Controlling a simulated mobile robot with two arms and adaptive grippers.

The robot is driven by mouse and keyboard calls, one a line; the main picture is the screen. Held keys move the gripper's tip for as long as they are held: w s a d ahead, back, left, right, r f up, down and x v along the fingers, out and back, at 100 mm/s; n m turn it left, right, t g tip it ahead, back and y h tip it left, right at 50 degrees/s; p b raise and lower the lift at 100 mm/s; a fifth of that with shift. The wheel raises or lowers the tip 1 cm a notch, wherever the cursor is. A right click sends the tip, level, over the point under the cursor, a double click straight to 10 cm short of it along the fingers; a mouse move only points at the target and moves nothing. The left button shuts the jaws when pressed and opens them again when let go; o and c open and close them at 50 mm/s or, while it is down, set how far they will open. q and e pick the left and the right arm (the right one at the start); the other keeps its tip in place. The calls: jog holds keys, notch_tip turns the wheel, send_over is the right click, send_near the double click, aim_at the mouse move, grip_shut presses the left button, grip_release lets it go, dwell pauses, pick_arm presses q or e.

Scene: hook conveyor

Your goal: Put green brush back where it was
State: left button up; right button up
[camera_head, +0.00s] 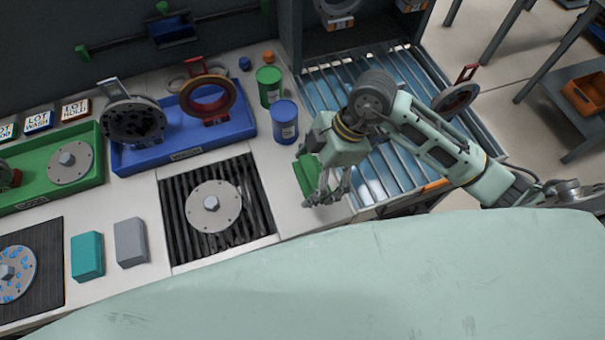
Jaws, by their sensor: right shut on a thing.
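My right gripper (325,194) comes in from the right and points down over the worktop, at the strip between the black ribbed mat and the roller conveyor. It is shut on a green block-like thing, which looks like the green brush (306,174). The gripper hides part of the brush, so I cannot tell whether it touches the worktop. My left gripper is not in view.
A blue tin (285,122) and a green tin (268,87) stand behind the brush. The ribbed mat (252,207) bears a metal disc (214,192). Teal (87,256) and grey (130,242) blocks lie left. A blue tray (240,124) is behind; the roller conveyor (325,75) lies right.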

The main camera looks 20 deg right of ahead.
aim_at(302, 171)
jog(key=shift+w+a+f, duration=0.25)
jog(key=shift+w+f, duration=0.1)
jog(key=shift+w, duration=0.2)
jog(key=shift+w+a+f, duration=0.25)
jog(key=shift+w+f, duration=0.05)
jog(key=shift+w, duration=0.25)
jog(key=shift+w+a+f, duration=0.1)
jog(key=shift+f, duration=0.4)
notch_tip(302, 171, down, 3)
jog(key=shift+f+p, duration=0.1)
jog(key=shift+p, duration=0.5)
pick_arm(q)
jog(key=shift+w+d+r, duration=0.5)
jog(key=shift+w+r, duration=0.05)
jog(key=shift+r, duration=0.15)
pick_arm(e)
jog(key=shift+f, duration=0.1)
jog(key=shift+f, duration=0.1)
jog(key=o, duration=0.9)
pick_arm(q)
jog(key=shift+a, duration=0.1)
